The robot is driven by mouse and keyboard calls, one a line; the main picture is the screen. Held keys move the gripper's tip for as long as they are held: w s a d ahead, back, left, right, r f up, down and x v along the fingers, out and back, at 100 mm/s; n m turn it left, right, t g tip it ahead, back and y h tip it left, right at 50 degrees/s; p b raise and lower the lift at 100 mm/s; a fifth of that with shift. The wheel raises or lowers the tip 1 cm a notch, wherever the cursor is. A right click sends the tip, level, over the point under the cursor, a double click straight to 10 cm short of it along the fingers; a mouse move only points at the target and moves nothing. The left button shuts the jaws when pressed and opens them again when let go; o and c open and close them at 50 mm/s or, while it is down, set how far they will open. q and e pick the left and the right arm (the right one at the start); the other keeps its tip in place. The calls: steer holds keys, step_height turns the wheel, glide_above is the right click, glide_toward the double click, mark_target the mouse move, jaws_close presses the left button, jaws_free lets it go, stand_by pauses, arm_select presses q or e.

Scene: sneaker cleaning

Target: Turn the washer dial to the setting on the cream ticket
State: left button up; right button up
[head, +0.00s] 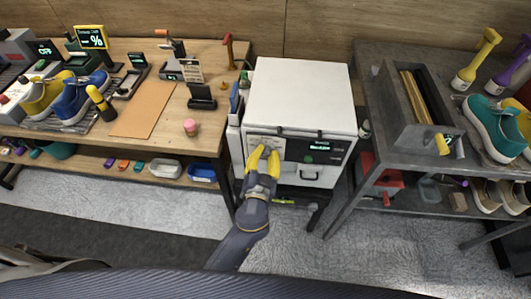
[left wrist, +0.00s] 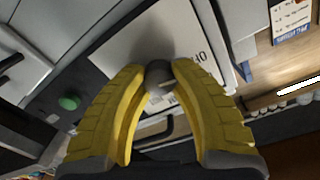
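The white washer (head: 300,92) stands between two tables, with a dark display (head: 318,149) on its front panel. My left gripper (head: 264,160), with yellow fingers, is at the left of that panel and hides the dial in the head view. In the left wrist view, the grey round dial (left wrist: 159,77) sits between the fingertips (left wrist: 160,74), which appear to touch it on both sides. Its pointer direction is unclear. A cream ticket (head: 191,70) stands on the left table; its writing is too small to read. My right gripper is not in view.
The left wooden table (head: 215,117) carries sneakers, small devices and a brown mat (head: 141,109). The right grey table (head: 390,48) holds a grey box (head: 418,100), brushes and a teal sneaker (head: 492,128). The floor in front of the washer is mostly clear.

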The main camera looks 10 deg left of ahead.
arm_select(q)
jaws_close()
steer(key=m, duration=0.6)
steer(key=shift+m, duration=0.4)
steer(key=m, duration=0.4)
steer(key=shift+d, duration=0.1)
steer(key=shift+d+m+y, duration=0.1)
steer(key=shift+m+y, duration=0.2)
steer(key=shift+m, duration=2)
steer(key=o, duration=0.8)
jaws_free()
steer(key=shift+f, duration=0.1)
